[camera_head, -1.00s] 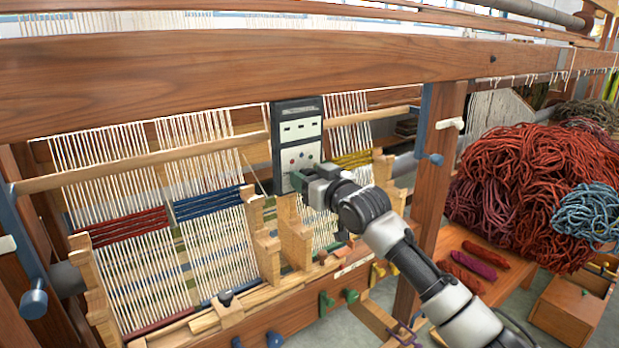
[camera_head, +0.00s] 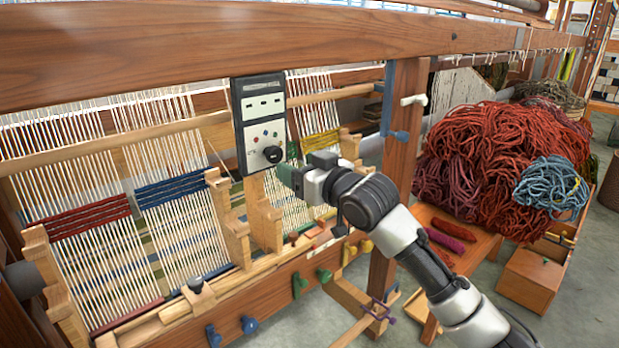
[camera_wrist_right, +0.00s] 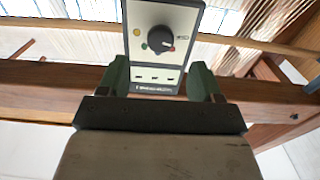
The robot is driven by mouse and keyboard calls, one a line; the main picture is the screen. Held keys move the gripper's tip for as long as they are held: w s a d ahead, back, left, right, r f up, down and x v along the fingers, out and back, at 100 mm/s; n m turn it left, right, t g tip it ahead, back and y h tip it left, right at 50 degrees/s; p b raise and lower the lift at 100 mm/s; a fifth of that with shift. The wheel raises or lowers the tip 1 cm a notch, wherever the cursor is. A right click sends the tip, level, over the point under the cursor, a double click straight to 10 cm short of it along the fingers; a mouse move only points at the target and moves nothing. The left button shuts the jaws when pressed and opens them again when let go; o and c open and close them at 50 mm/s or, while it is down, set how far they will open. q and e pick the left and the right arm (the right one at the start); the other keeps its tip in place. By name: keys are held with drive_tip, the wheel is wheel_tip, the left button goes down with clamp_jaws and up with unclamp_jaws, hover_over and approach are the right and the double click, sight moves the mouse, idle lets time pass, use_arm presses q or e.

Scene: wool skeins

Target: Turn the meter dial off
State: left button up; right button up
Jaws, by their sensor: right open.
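The meter (camera_head: 262,108) is an upright dark-framed box with a pale panel, mounted on the loom. Its dial (camera_head: 273,154) is a round black knob low on the panel, below several small coloured dots. In the right wrist view the dial (camera_wrist_right: 159,39) shows unobstructed, its narrow end towards the picture's right; the markings are too small to read. My right gripper (camera_head: 290,176) is just right of and below the dial, apart from it. In the wrist view its green fingers (camera_wrist_right: 160,80) are spread, with nothing between them. My left gripper is not in view.
The wooden loom (camera_head: 300,38) with pale warp threads surrounds the meter. Upright wooden pieces (camera_head: 264,222) stand below it. A loom post (camera_head: 400,160) rises to the right of my gripper. A large heap of red wool (camera_head: 505,165) lies farther right.

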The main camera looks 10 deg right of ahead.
drive_tip(key=shift+v, duration=1.35)
